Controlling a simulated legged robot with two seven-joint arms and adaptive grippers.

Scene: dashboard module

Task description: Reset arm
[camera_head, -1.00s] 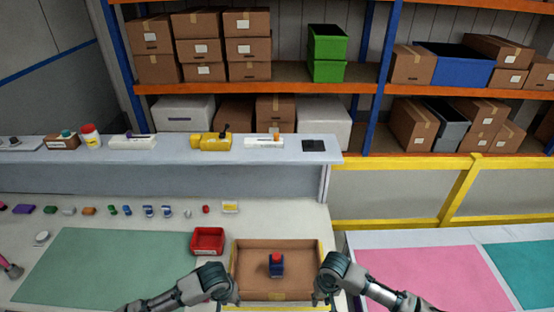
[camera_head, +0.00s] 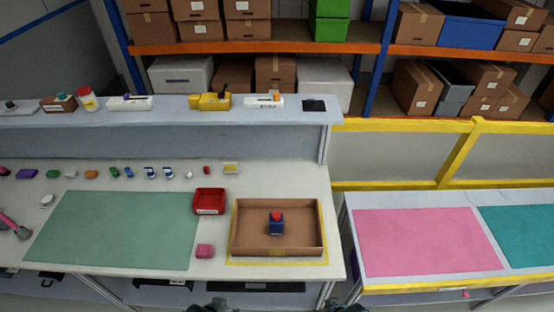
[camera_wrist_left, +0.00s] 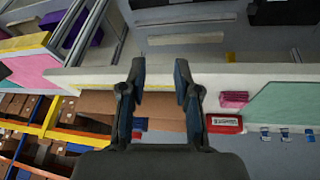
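My left gripper (camera_wrist_left: 160,75) fills the middle of the left wrist view. Its two dark fingers are apart with nothing between them. In the head view only dark tips of my arms show at the bottom edge, one left of centre and one right of centre. My right gripper's fingers cannot be made out there. A cardboard tray (camera_head: 277,252) sits on the white table's right end, with a blue item with a red top (camera_head: 276,223) in it. The tray also shows behind the fingers in the left wrist view (camera_wrist_left: 160,105).
A red bin (camera_head: 209,202) and a pink block (camera_head: 205,251) are left of the tray. A green mat (camera_head: 125,230) lies clear farther left. Several small items line the table's back below a raised shelf (camera_head: 170,109). A second table with a pink mat (camera_head: 425,241) stands right.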

